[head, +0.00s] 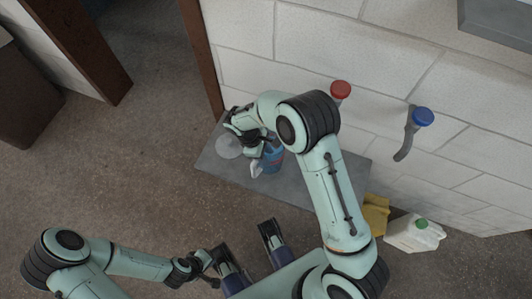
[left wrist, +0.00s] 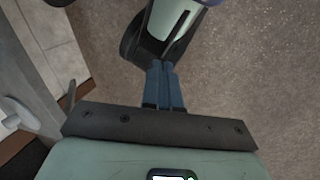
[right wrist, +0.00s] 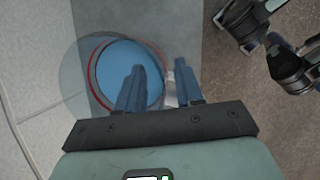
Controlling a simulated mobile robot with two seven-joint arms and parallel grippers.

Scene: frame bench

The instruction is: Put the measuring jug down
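The measuring jug (head: 274,160) is blue with a pale handle (head: 256,170), and it appears to stand upright on the grey bench (head: 320,173). In the right wrist view its round blue inside (right wrist: 112,68) shows with a red rim, and the pale handle (right wrist: 170,92) lies beside the right finger. My right gripper (right wrist: 158,68) is over the jug's handle side, fingers apart, with a gap showing between them. In the head view my right gripper (head: 262,150) partly hides the jug. My left gripper (left wrist: 165,68) is shut and empty, away from the bench.
A faint clear disc (head: 228,147) lies on the bench's left end, close to the jug. A red knob (head: 340,89) and a blue-capped pipe (head: 422,117) stick out from the wall. A yellow item (head: 375,214) and a white container with a green cap (head: 414,233) stand right of the bench.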

